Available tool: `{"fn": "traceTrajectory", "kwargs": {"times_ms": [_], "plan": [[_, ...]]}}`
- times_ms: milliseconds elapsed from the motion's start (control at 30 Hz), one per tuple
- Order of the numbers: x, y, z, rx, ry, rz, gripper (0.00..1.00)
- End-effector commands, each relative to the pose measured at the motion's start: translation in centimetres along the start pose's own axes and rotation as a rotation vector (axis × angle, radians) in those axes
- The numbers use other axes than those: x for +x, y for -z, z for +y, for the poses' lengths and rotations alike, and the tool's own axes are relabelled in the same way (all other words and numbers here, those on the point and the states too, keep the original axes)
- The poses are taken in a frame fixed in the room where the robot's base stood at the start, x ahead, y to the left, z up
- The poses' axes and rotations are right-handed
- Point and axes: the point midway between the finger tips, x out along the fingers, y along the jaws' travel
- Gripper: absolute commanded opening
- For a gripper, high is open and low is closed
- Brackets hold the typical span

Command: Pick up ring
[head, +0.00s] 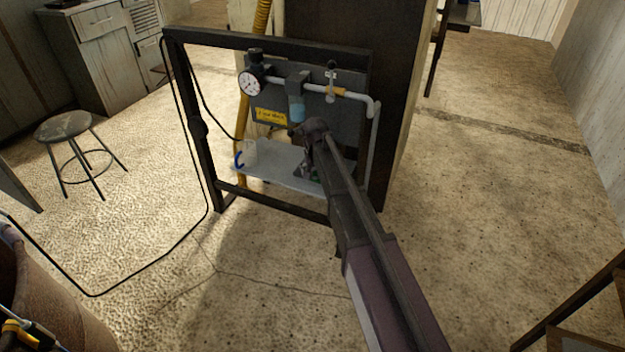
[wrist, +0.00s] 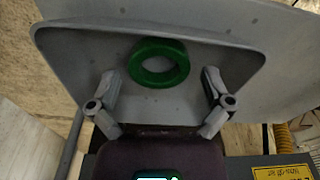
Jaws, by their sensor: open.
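A green ring (wrist: 162,79) lies flat on a grey tray (wrist: 90,45) in the wrist view. My gripper (wrist: 161,76) is open, with one finger to the left of the ring and one to the right. Both fingers are apart from the ring, and nothing is between them but open space and the ring beyond. In the head view my gripper (head: 307,172) reaches down over the shelf tray (head: 265,160) inside the dark frame. Only a small green patch of the ring (head: 314,176) shows there, as my arm hides most of it.
A dark metal frame (head: 275,43) surrounds the shelf. A panel above holds a gauge (head: 251,82), a pipe (head: 352,96) and a yellow label (head: 270,115). A clear cup (head: 249,152) and a blue hook-shaped thing (head: 238,160) sit at the shelf's left. A stool (head: 64,126) stands far left.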

Motion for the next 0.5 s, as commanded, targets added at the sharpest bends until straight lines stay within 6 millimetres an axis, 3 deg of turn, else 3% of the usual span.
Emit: {"fn": "traceTrajectory", "kwargs": {"times_ms": [467,500], "plan": [[-0.04,0.0,0.01,0.0,0.0,0.0,1.0],[-0.04,0.0,0.01,0.0,0.0,0.0,0.88]]}}
